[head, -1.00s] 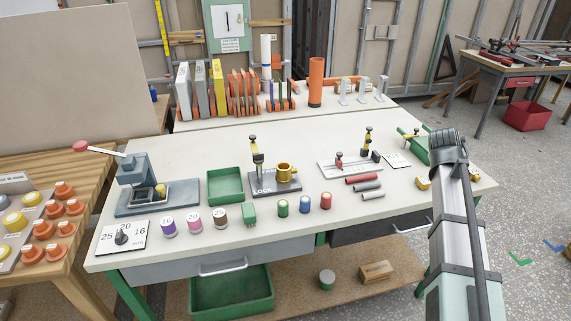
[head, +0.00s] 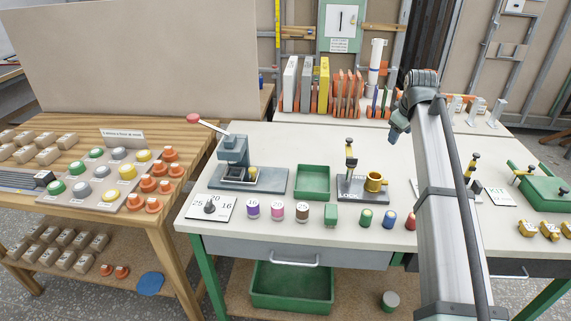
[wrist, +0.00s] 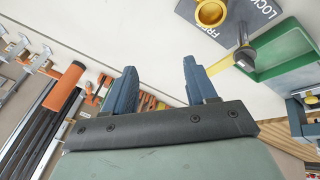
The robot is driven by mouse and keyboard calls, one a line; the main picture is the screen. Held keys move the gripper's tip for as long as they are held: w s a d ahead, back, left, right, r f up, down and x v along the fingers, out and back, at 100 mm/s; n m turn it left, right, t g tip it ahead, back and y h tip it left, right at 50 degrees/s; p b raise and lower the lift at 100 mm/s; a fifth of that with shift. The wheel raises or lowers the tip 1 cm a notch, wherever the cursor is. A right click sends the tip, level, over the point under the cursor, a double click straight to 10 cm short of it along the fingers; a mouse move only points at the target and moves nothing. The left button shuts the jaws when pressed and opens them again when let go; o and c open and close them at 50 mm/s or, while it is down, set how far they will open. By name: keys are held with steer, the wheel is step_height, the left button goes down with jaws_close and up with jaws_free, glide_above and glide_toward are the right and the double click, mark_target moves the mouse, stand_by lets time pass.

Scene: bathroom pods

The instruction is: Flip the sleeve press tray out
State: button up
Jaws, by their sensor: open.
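The sleeve press (head: 234,150) is a blue-grey stand on a flat base (head: 270,184), with a lever ending in a red knob (head: 193,119). It stands at the left of the white workbench. A small dark tray part with a yellow piece (head: 252,172) sits low in its front; I cannot tell how far out it is. Part of the press shows at the right edge of the wrist view (wrist: 303,112). My gripper (head: 394,134) is open and empty above the bench, right of and well apart from the press. Its two blue fingers show in the wrist view (wrist: 159,80).
A green bin (head: 312,194) and a clamp fixture with a gold cup (head: 374,182) stand between press and gripper. A dial card (head: 210,208) and several coloured cylinders line the front edge. Upright panels (head: 323,84) and racks stand behind. A wooden table (head: 100,220) adjoins left.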

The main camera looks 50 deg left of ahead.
steer(key=s+a+f+n+g, duration=0.25)
steer(key=s+a+n, duration=0.25)
steer(key=s+a, duration=0.85)
steer(key=n+g, duration=0.5)
glide_toward(253, 169)
steer(key=x, duration=0.7)
steer(key=shift+s+a+f, duration=0.1)
steer(key=shift+s+f, duration=0.05)
steer(key=shift+f, duration=0.2)
jaws_close()
